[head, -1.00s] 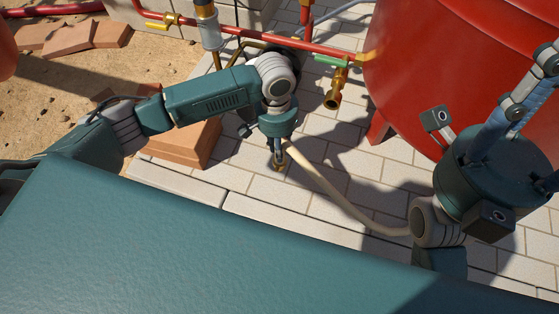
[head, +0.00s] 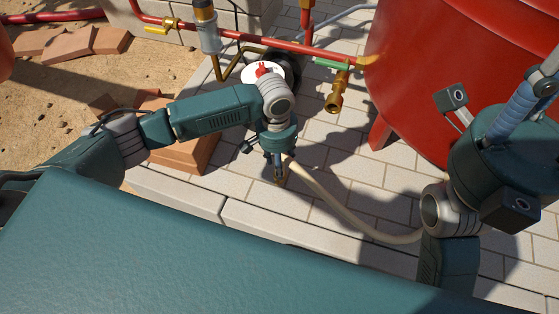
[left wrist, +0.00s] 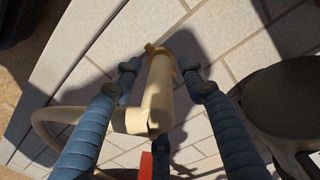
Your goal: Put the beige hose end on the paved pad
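The beige hose (head: 340,205) lies over the paved pad (head: 340,150) and runs out of sight behind my right arm. Its end, with a brass tip (head: 281,183), is under my left gripper (head: 278,172). In the left wrist view, the beige hose end (left wrist: 158,95) sits between the blue fingers of the left gripper (left wrist: 160,72). Those fingers look spread, with narrow gaps on both sides. I cannot tell whether the end touches the paving. My right gripper (head: 535,95) points up at the right edge, its fingertips cut off.
A large red tank (head: 470,60) stands at the back right. Red pipes (head: 270,42) with a brass valve (head: 335,98) cross behind my left arm. Terracotta blocks (head: 185,155) lie left of the pad. Open paving lies between hose and tank.

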